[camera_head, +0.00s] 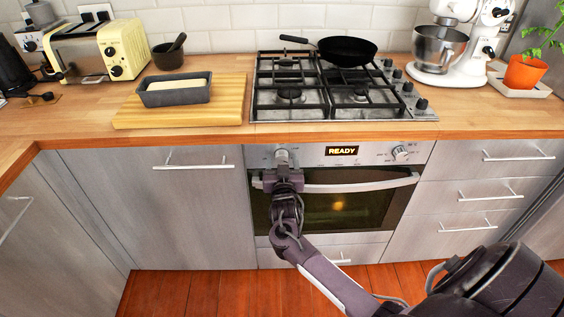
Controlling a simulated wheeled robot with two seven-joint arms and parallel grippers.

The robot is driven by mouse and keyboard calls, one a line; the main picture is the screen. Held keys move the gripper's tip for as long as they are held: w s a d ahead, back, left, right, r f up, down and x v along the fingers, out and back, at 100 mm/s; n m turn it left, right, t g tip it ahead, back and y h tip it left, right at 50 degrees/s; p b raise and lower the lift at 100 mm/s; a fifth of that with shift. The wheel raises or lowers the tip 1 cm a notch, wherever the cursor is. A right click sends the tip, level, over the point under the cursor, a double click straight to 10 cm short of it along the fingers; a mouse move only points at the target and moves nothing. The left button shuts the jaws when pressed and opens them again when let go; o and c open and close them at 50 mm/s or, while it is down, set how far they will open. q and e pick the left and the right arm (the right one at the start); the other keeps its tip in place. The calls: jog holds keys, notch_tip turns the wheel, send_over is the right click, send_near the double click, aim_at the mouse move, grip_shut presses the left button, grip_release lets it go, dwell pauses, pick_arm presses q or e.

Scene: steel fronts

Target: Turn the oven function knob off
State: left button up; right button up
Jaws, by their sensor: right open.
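The oven (390,210) stands below the gas hob, with a control panel (315,154) across its top. One round knob (400,152) sits at the right of the panel. Another knob (282,155) sits at the left, and my right gripper (282,165) is right at it, with the fingers pointing at the panel. That gripper is open. It partly covers the left knob, so I cannot tell whether the fingers touch it. My left gripper is not in view.
The oven's bar handle (370,186) runs just below the panel, behind my right wrist. The hob (330,95) bears a black frying pan (347,50). A wooden board (188,112) with a loaf tin (174,92) lies to its left. Drawers (480,190) flank the oven at right.

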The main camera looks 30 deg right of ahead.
jog(key=c, duration=1)
jog(key=shift+r+n, duration=0.1)
jog(key=shift+n, duration=0.2)
